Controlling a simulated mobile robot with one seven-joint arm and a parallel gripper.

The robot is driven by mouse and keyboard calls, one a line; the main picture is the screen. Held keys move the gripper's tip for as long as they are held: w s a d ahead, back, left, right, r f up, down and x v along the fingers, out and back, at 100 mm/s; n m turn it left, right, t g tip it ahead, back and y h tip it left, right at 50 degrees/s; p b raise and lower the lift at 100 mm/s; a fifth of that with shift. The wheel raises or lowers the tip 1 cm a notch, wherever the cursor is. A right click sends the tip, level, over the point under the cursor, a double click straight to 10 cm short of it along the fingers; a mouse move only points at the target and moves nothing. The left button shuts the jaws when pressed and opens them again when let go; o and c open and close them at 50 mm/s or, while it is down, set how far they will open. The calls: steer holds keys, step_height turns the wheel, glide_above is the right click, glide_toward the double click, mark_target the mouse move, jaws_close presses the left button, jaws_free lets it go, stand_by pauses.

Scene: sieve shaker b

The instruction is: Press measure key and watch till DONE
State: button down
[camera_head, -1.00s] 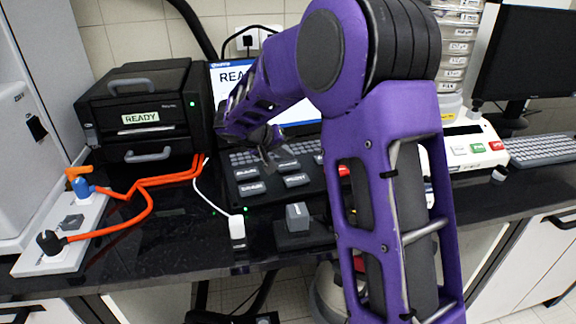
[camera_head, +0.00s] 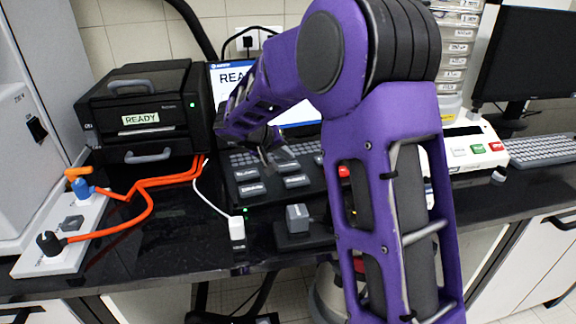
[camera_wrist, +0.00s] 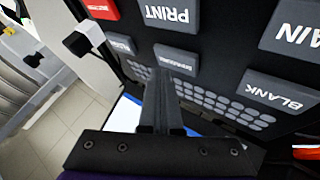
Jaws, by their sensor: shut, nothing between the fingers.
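A keypad panel with grey keys (camera_head: 297,181) lies in front of the screen (camera_head: 232,76), whose visible text starts "REA". The black measuring unit (camera_head: 155,90) at left shows "READY" on its display and a green light. My gripper (camera_head: 268,158) is shut and empty, pointing down over the keypad's back keys. In the wrist view my gripper (camera_wrist: 163,75) has its fingertips by a small grey key (camera_wrist: 175,59), whose label I cannot read surely. The PRINT key (camera_wrist: 170,14) and BLANK key (camera_wrist: 283,93) are larger. Whether the fingertips touch a key I cannot tell.
Orange cables (camera_head: 150,190) run from a white switch box (camera_head: 62,240) at left. A white plug (camera_head: 237,228) and a small grey block on a black stand (camera_head: 297,219) are at the front edge. A white device (camera_head: 467,148) with green and red keys stands at right.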

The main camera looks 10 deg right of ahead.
mark_target(286, 168)
steer(key=shift+f+b, duration=0.45)
steer(key=shift+b, duration=0.4)
stand_by(0.3)
steer(key=shift+f, duration=0.5)
stand_by(0.6)
steer(key=shift+r, duration=0.9)
steer(key=shift+r, duration=0.1)
steer(key=shift+r+p, duration=1.25)
steer(key=shift+r, duration=1.2)
